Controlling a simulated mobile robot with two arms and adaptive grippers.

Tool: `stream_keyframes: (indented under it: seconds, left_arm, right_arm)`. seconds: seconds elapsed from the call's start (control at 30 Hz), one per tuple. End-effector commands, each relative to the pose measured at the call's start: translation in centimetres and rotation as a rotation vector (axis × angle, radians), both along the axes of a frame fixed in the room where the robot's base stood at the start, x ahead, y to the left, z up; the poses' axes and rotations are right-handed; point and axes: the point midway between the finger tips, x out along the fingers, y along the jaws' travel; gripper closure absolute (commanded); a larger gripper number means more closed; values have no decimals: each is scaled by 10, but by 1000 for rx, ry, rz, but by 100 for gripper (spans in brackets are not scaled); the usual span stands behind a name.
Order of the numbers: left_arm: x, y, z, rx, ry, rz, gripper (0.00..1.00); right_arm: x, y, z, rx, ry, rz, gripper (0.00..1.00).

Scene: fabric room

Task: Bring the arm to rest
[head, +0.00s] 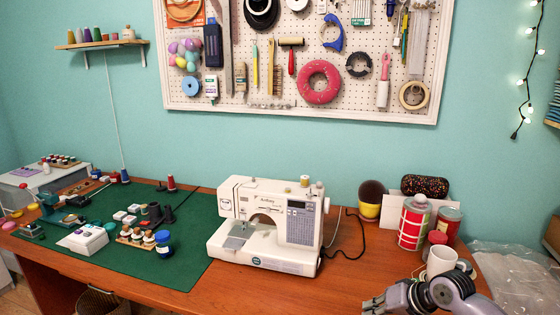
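My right arm comes in at the lower right corner, over the front right part of the wooden table (345,290). Its gripper (372,303) points left, low in the picture near the bottom edge. The fingers are small and partly cut off, so I cannot tell whether they are open or shut. No held thing shows at the fingertips. My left arm and gripper are not in view.
A white mug (440,260), a red-and-white can (413,222) and a red tin (447,224) stand just behind my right arm. A white sewing machine (270,225) stands mid-table. A green cutting mat (190,270) with sewing items lies left. The table between machine and gripper is mostly clear.

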Motion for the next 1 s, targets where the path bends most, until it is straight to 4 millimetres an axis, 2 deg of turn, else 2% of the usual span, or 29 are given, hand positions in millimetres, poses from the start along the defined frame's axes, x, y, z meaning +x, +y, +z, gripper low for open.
stream_keyframes:
  seconds: [0.17, 0.37, 0.47, 0.6, 0.7, 0.8, 1.0]
  left_arm:
    - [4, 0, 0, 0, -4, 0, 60]
    - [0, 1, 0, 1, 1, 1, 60]
    - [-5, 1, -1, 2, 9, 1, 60]
    - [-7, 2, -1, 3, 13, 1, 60]
    - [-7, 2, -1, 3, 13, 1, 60]
    - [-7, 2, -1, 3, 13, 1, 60]
    - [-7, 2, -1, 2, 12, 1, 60]
  right_arm:
    - [-25, 24, -24, -38, 4, 75, 100]
    - [-70, 58, -58, -102, -5, 186, 100]
    - [-100, 76, -75, -140, -17, 245, 100]
    - [-156, 98, -96, -210, -37, 316, 100]
    - [-198, 99, -105, -276, -47, 331, 100]
    - [-230, 90, -108, -341, -38, 320, 100]
    - [-276, 67, -109, -439, 5, 282, 100]
